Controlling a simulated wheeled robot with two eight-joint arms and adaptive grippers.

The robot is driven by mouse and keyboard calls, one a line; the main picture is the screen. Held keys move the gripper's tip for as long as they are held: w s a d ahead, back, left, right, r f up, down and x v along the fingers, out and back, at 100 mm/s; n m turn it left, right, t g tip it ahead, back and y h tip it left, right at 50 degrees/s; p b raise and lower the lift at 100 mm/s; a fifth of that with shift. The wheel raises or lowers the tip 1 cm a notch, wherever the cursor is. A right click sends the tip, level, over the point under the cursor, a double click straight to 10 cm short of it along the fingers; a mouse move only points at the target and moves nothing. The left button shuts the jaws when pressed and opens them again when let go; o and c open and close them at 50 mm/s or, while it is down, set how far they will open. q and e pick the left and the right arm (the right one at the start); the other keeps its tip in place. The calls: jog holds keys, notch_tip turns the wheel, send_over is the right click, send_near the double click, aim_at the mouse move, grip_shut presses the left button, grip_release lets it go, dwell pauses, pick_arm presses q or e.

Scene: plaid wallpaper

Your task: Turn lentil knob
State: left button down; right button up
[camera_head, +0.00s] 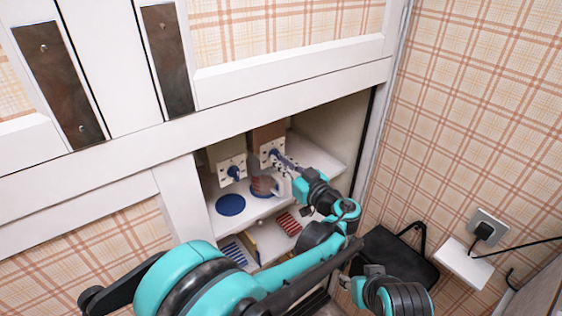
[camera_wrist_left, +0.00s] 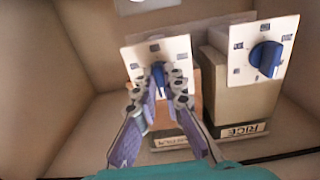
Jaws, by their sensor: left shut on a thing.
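Two dispensers stand side by side in the open cabinet. In the head view, the right one has a brown body (camera_head: 268,132) and a white dial plate (camera_head: 265,158). Its blue knob (camera_wrist_left: 158,77) shows between my fingertips in the left wrist view. This dispenser's label (camera_wrist_left: 172,142) is partly covered and unreadable. The other dispenser, labelled RICE (camera_wrist_left: 243,131), has a free blue knob (camera_wrist_left: 266,56), also seen in the head view (camera_head: 233,172). My left gripper (camera_head: 277,158) is shut on the lentil knob, fingers (camera_wrist_left: 160,88) on either side.
The cabinet's right side wall (camera_head: 340,125) is close to my left gripper. A black bag-like thing (camera_head: 393,262) and a wall socket (camera_head: 487,227) are at right.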

aim_at(280, 130)
pick_arm(q)
jog(key=shift+r, duration=0.1)
jog(key=c, duration=1.6)
grip_release()
jog(key=shift+w, duration=0.1)
jog(key=shift+a, duration=0.1)
notch_tip(280, 130, up, 10)
jog(key=shift+f, duration=0.1)
